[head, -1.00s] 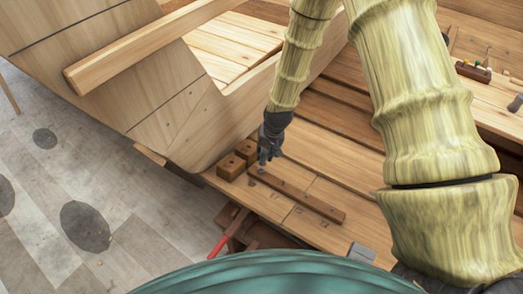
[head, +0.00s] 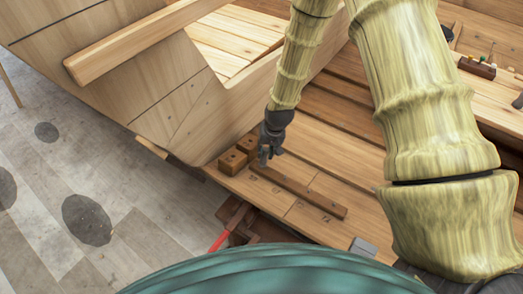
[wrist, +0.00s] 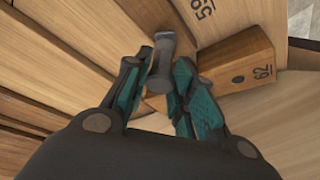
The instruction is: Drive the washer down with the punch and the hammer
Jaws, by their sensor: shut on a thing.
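My gripper (head: 266,152) is over the bench beside the left end of a dark wooden bar (head: 305,193). I cannot make out the washer or the hammer with certainty in either view.
Numbered wooden blocks stand close to my gripper, one marked 62 (wrist: 240,62). The hull planking (head: 170,90) rises to the left. A red handle (head: 219,240) shows below the bench edge. A tool rack (head: 476,68) lies far right.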

